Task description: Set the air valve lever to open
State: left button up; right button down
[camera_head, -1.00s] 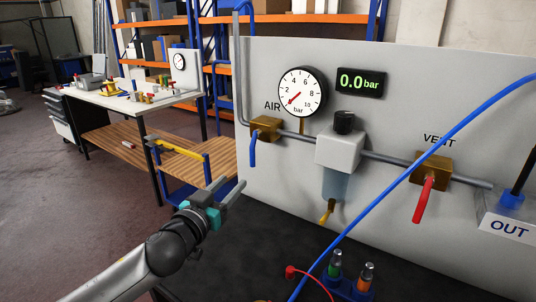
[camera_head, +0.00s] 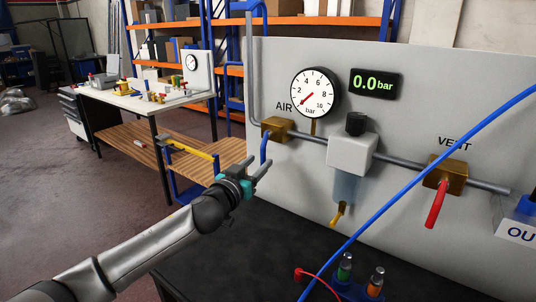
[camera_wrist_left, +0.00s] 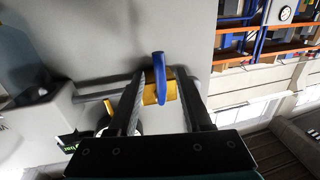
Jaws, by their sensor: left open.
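The AIR valve has a brass body (camera_head: 277,129) on the pipe at the left of the grey panel. Its blue lever (camera_head: 265,148) hangs down from the body, across the pipe. My left gripper (camera_head: 257,169) is open, just below and close to the blue lever. In the left wrist view the blue lever (camera_wrist_left: 159,78) and brass body (camera_wrist_left: 150,94) show between the two open fingers, and I cannot tell whether the fingers touch it. My right gripper is not in view.
The gauge (camera_head: 315,92) and the digital display (camera_head: 376,84) read zero. A regulator (camera_head: 352,155) and the red VENT lever (camera_head: 436,204) are to the right. A blue hose (camera_head: 420,187) crosses in front of the panel. The dark tabletop (camera_head: 235,255) is mostly clear.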

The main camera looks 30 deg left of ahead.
pick_arm(q)
jog(key=w, duration=0.6)
jog(key=shift+w+a, duration=0.35)
jog(key=shift+a, duration=0.05)
grip_shut()
dwell(1.4)
